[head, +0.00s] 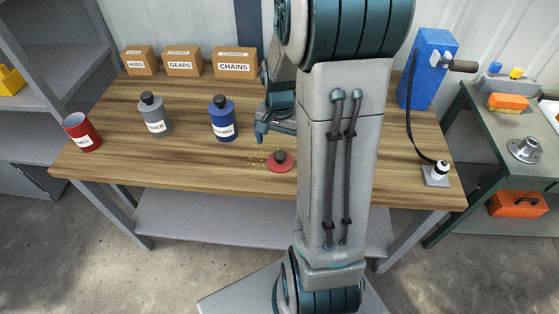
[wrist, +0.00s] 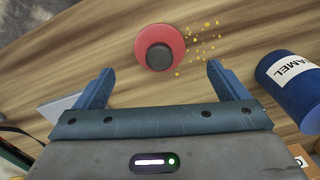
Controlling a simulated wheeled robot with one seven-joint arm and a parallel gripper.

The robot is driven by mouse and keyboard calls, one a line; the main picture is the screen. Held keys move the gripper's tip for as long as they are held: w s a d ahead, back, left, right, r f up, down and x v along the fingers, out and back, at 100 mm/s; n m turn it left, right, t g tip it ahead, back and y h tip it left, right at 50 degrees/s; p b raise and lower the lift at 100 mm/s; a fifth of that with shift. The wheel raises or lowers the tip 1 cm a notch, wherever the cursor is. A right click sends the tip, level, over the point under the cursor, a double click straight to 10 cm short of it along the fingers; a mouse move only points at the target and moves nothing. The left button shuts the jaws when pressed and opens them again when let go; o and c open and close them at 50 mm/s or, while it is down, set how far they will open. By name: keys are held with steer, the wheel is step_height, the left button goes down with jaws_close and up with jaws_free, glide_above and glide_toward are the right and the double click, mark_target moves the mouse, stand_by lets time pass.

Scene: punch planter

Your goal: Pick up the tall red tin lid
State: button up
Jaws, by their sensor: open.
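The red lid (head: 280,165) lies flat near the front edge of the wooden bench, a black knob on top. In the wrist view the red lid (wrist: 175,37) lies just beyond the fingertips, between their lines. My gripper (head: 268,130) is above the bench, behind the lid in the head view. In the wrist view my gripper (wrist: 159,69) is open and empty, its two blue fingers wide apart. The red tin (head: 88,137) stands at the bench's left end with its top open. My arm hides part of the bench.
Yellow specks (head: 260,155) are scattered beside the lid. A blue tin (head: 222,120) and a grey tin (head: 155,120) stand left of my gripper. Several cardboard boxes (head: 183,65) line the back. A blue machine (head: 428,70) stands on the right. The bench front between red tin and lid is clear.

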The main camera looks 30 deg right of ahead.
mark_target(280, 153)
steer(key=shift+w+d+f+b, duration=0.1)
steer(key=shift+f+b, duration=0.2)
steer(key=shift+f, duration=2.85)
steer(key=c, duration=1)
